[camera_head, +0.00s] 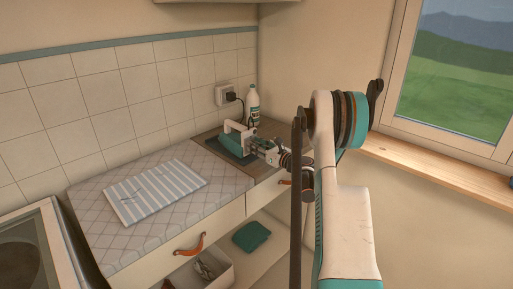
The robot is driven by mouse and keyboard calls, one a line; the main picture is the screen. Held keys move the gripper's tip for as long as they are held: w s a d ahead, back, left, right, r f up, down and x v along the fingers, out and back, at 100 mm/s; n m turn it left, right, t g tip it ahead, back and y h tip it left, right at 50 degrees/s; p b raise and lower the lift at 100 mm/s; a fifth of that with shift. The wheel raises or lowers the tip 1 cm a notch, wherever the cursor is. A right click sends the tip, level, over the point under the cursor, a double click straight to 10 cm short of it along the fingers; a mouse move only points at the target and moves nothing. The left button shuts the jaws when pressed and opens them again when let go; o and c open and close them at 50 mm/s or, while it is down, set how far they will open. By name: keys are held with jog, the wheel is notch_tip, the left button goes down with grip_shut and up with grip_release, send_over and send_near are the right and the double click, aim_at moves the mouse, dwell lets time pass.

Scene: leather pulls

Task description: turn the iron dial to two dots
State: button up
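The iron (236,143) is teal with a pale handle and rests on a dark pad at the back right of the counter. My gripper (256,145) is at the iron's right end, reaching in from the right. The dial and its dots cannot be made out; they are too small or hidden behind my gripper. I cannot tell whether the fingers are open or shut, or whether they touch the iron.
A white bottle (253,103) stands behind the iron near a wall socket with a plug (230,96). A striped cloth (155,190) lies on the quilted mat (95,222). Below are a drawer with a leather pull (190,246), a folded teal cloth (252,236) and a bin (214,274).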

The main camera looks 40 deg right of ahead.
jog(key=c, duration=0.7)
jog(key=m, duration=0.5)
jog(key=shift+d+f+b, duration=0.1)
jog(key=shift+d+b, duration=0.05)
jog(key=shift+b, duration=0.25)
jog(key=m, duration=0.5)
jog(key=shift+d+f+m+b, duration=0.1)
jog(key=shift+d+m+b, duration=0.1)
jog(key=shift+m+b, duration=0.2)
jog(key=m, duration=0.6)
jog(key=shift+f, duration=0.2)
jog(key=m, duration=0.3)
jog(key=m+b, duration=0.1)
jog(key=m, duration=0.2)
jog(key=shift+f+m, duration=0.2)
jog(key=shift+m, duration=0.2)
